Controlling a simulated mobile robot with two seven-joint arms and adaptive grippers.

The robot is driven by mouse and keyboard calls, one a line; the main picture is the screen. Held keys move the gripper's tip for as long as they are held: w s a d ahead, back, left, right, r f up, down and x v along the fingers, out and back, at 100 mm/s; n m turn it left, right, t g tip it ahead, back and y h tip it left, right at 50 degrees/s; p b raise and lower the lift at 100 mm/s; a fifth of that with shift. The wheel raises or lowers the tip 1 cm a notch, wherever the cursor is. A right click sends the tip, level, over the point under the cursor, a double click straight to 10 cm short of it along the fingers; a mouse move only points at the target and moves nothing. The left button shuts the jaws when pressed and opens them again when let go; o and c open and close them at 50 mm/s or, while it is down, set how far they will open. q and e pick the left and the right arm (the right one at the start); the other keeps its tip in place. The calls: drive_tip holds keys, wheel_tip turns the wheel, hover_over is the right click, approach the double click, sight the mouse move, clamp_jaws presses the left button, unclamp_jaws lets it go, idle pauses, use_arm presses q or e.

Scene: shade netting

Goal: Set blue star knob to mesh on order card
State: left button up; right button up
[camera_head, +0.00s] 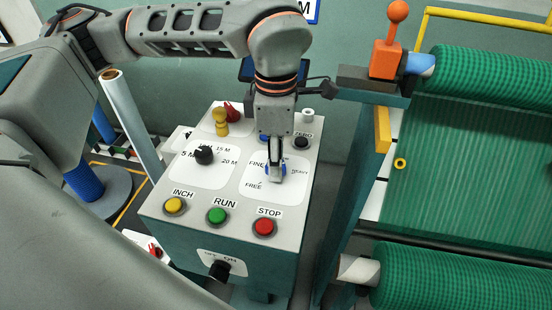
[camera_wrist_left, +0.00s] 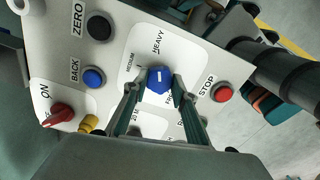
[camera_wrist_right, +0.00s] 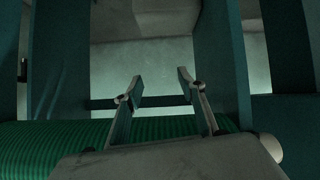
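The blue star knob (camera_wrist_left: 159,80) sits on a white dial plate of the control box, and part of it shows in the head view (camera_head: 268,168). FINE, FREE and HEAVY can be read around it; its pointer direction is not clear. My left gripper (camera_head: 275,176) is at the knob from above. In the left wrist view its fingers (camera_wrist_left: 159,84) stand on both sides of the knob, very close; contact cannot be told. My right gripper (camera_wrist_right: 160,84) is open and empty near green netting. No order card with a readable mesh shows.
The box also carries a black length knob (camera_head: 204,155), yellow INCH (camera_head: 174,205), green RUN (camera_head: 217,215) and red STOP (camera_head: 264,227) buttons. A red switch (camera_wrist_left: 58,115) and blue BACK button (camera_wrist_left: 93,77) sit nearby. Green netting rolls (camera_head: 435,275) stand right of the box.

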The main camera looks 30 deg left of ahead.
use_arm(q)
drive_tip(key=n+b, duration=0.2)
drive_tip(key=b, duration=0.1)
drive_tip(key=shift+f+n, duration=0.2)
drive_tip(key=shift+n, duration=0.2)
drive_tip(key=n+b, duration=0.1)
drive_tip(key=n, duration=0.1)
drive_tip(key=shift+n, duration=0.3)
drive_tip(key=n+b, duration=0.2)
drive_tip(key=n, duration=0.3)
drive_tip(key=shift+r, duration=0.1)
drive_tip(key=shift+r+n, duration=0.1)
drive_tip(key=shift+n, duration=1)
drive_tip(key=shift+b, duration=0.3)
drive_tip(key=o, duration=1.1)
